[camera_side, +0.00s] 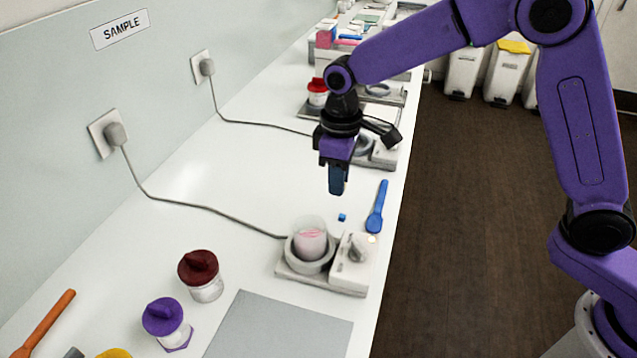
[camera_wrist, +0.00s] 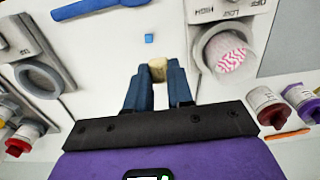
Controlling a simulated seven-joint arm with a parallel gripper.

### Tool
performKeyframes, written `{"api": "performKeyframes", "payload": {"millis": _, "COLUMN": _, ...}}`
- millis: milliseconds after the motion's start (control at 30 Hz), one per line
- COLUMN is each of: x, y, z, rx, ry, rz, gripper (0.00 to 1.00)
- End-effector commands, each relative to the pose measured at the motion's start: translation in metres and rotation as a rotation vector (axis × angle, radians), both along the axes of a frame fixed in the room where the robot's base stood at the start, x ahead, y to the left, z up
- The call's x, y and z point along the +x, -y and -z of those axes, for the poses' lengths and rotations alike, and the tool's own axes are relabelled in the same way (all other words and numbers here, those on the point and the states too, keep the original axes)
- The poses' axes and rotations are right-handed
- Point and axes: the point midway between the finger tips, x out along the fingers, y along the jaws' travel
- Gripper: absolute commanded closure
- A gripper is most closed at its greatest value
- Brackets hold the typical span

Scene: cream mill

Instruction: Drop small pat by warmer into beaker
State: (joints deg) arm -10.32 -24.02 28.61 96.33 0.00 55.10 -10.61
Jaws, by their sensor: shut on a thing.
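My gripper (camera_side: 337,188) is above the counter, behind the near warmer, with its fingers pointing down. In the wrist view its blue fingers (camera_wrist: 158,78) are shut on a small cream pat (camera_wrist: 157,68). The pat cannot be made out in the side view. The clear beaker (camera_side: 310,241), with pink-and-white contents, stands in the round holder of the near warmer (camera_side: 350,268). In the wrist view the beaker (camera_wrist: 229,56) is to the right of the fingers, and they are apart from it.
A tiny blue cube (camera_side: 342,217) and a blue spoon (camera_side: 377,208) lie behind the warmer. Jars with a dark red lid (camera_side: 200,273) and a purple lid (camera_side: 165,320) stand at the front left. A grey mat (camera_side: 280,330) lies in front. Another warmer (camera_side: 378,152) stands farther back.

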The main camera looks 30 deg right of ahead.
Motion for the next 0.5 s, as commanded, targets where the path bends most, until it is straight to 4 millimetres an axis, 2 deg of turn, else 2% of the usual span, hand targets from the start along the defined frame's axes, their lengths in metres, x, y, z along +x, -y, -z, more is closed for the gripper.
{"api": "performKeyframes", "payload": {"millis": 200, "x": -0.034, "y": 0.018, "z": -0.018, "rx": 0.001, "ry": 0.001, "rz": -0.001, "gripper": 1.0}}
{"api": "performKeyframes", "payload": {"millis": 500, "x": -0.057, "y": 0.031, "z": -0.029, "rx": 0.001, "ry": 0.001, "rz": -0.001, "gripper": 1.0}}
